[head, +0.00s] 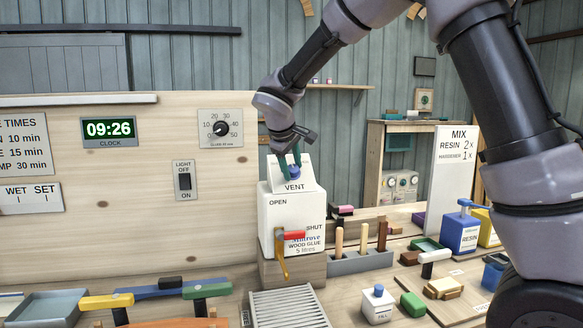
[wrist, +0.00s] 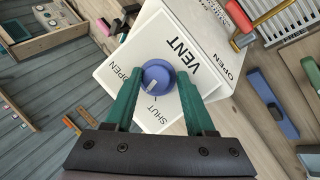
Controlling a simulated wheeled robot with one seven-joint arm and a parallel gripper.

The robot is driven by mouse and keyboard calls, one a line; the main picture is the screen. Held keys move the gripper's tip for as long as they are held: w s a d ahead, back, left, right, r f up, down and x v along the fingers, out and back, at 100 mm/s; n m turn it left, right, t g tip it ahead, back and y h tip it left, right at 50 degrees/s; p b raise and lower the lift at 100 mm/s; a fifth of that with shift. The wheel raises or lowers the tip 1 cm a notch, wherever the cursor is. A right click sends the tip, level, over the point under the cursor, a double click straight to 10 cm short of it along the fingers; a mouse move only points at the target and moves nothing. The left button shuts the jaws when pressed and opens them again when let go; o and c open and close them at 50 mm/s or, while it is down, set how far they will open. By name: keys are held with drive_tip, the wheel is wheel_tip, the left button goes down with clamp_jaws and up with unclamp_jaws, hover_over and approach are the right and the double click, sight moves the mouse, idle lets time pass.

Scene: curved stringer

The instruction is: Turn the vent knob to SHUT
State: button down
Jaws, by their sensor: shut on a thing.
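The blue vent knob (head: 294,172) sits on the sloped white top of the glue container (head: 292,218), above the word VENT. In the wrist view the knob (wrist: 157,76) has a pale pointer line aimed down-left, between the OPEN and SHUT labels and seemingly nearer SHUT. A small tick mark lies by the SHUT label. My gripper (head: 290,158) reaches down from above, its green fingers on either side of the knob. In the wrist view my gripper (wrist: 156,78) is shut on the knob. The knob's underside is hidden.
A red-handled tap (head: 293,235) is on the container's front. A grey tool holder (head: 360,262) with wooden handles stands to its right. A backboard (head: 120,190) with clock, dial and light switch rises at left. A blue resin can (head: 460,232) stands at right.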

drive_tip(key=n, duration=0.1)
drive_tip(key=n+t, duration=0.1)
drive_tip(key=n, duration=0.2)
drive_tip(key=shift+w+d+r+n+t+h, duration=0.2)
drive_tip(key=shift+d+r+n+t+h, duration=0.1)
drive_tip(key=shift+t, duration=0.1)
drive_tip(key=shift+n+t, duration=0.4)
drive_tip(key=shift+n, duration=0.4)
drive_tip(key=shift+f, duration=0.1)
drive_tip(key=shift+c, duration=1.9)
unclamp_jaws()
drive_tip(key=shift+n, duration=0.3)
drive_tip(key=shift+s+a+f, duration=0.1)
